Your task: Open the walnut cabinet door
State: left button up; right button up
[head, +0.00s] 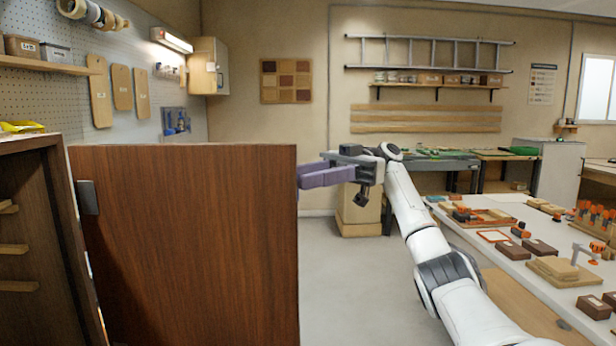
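The walnut cabinet door (200,240) stands swung open in the head view, its broad brown face filling the lower left and centre-left. A dark metal hinge or fitting (88,197) shows at its left edge. The cabinet body (65,225) is at the far left, with its interior visible. My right gripper (302,178), with purple fingers, is at the door's free right edge, near its top. The fingertips end at that edge; whether they touch it or reach behind it is unclear, as is the gap between them. My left gripper is out of view.
Light wooden shelves (14,248) show inside the cabinet. A white worktable (480,240) with trays, dark boxes and orange-tipped tools stands at right, beside my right arm. Grey floor (345,275) is clear between door and table. A pegboard wall is at the back left.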

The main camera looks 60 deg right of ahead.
jog(key=shift+w+f, duration=0.15)
jog(key=shift+w, duration=0.2)
notch_tip(320, 180, up, 10)
jog(key=p, duration=0.3)
jog(key=shift+s, duration=0.3)
